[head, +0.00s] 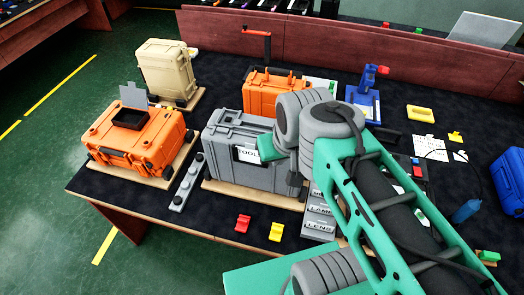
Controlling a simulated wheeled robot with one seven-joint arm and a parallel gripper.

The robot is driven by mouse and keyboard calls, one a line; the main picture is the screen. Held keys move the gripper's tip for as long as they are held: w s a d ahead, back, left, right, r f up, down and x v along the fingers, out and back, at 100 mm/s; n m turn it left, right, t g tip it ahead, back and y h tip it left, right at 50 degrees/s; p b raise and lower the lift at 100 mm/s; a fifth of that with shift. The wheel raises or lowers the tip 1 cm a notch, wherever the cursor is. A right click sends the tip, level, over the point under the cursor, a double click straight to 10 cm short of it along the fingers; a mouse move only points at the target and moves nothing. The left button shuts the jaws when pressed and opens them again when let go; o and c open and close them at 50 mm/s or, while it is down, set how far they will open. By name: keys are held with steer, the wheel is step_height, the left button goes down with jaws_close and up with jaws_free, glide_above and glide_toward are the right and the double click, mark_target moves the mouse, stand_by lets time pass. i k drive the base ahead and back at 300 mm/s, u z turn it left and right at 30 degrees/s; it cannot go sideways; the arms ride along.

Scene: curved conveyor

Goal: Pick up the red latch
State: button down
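A small red latch (242,223) lies on the dark table top near its front edge, in front of the grey case. A similar yellow latch (276,231) lies just to its right. My green and grey arm reaches in from the lower right and bends over the grey case (222,139), which has a TOOL label. I cannot make out my gripper's fingers, and nothing is seen touching the red latch.
An orange case (135,135) and a grey strip with round knobs (185,183) stand to the left. Labelled grey plates (319,222) lie right of the latches. A beige case (166,68), another orange case (268,92) and a blue holder (365,100) stand behind.

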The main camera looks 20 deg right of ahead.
mark_target(243, 222)
steer(key=u, duration=0.55)
steer(key=k, duration=1.3)
steer(key=u, duration=1.05)
steer(key=i, duration=1.45)
steer(key=z, duration=0.85)
